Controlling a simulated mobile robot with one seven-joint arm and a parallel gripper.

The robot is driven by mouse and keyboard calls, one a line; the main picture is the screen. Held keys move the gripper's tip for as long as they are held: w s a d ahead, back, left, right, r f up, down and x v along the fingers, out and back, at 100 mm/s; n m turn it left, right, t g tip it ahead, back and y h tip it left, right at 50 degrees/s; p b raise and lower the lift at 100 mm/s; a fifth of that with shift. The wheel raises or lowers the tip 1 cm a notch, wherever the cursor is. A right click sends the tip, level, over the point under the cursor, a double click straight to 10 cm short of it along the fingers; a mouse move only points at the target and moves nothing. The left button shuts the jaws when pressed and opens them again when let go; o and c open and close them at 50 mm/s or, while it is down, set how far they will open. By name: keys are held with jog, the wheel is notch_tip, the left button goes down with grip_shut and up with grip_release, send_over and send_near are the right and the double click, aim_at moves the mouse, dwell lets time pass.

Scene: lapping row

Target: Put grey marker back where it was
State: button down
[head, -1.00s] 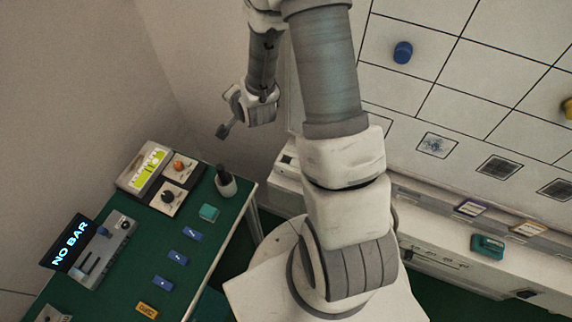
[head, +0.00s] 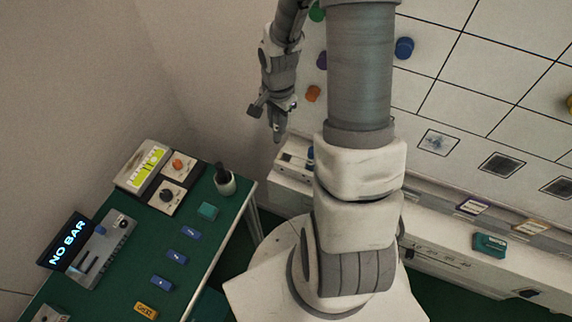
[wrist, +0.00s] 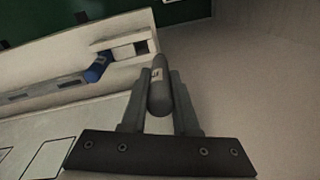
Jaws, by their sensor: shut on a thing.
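The grey marker (wrist: 158,92) has a small white label and sits between the two fingers of my gripper (wrist: 159,78) in the wrist view. My gripper is shut on it and holds it in the air. In the head view my gripper (head: 277,128) hangs above and in front of the left end of the whiteboard ledge (head: 440,240). A pale holder with dark openings (wrist: 127,48) is on that ledge, and a blue marker (wrist: 97,68) stands beside the openings in the wrist view.
The whiteboard (head: 450,70) carries coloured magnets, including a blue one (head: 404,48). A teal eraser-like block (head: 489,245) lies on the ledge at right. The green table (head: 140,235) at left holds boxes, small tags and a cup (head: 225,184) with a dark item in it.

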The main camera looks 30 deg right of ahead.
jog(key=shift+g, duration=0.5)
jog(key=shift+s+d+f, duration=0.2)
jog(key=shift+s+f, duration=0.2)
jog(key=shift+f, duration=1.15)
jog(key=shift+s+d+f, duration=0.2)
jog(key=shift+s+f, duration=0.15)
jog(key=shift+f, duration=1.15)
jog(key=shift+s+d+f, duration=0.2)
jog(key=shift+s+f, duration=0.2)
jog(key=shift+f, duration=1.15)
jog(key=shift+f+b, duration=0.15)
jog(key=shift+b, duration=0.25)
jog(key=c, duration=0.7)
grip_release()
jog(key=shift+o, duration=0.2)
notch_tip(320, 180, up, 12)
jog(key=p, duration=0.1)
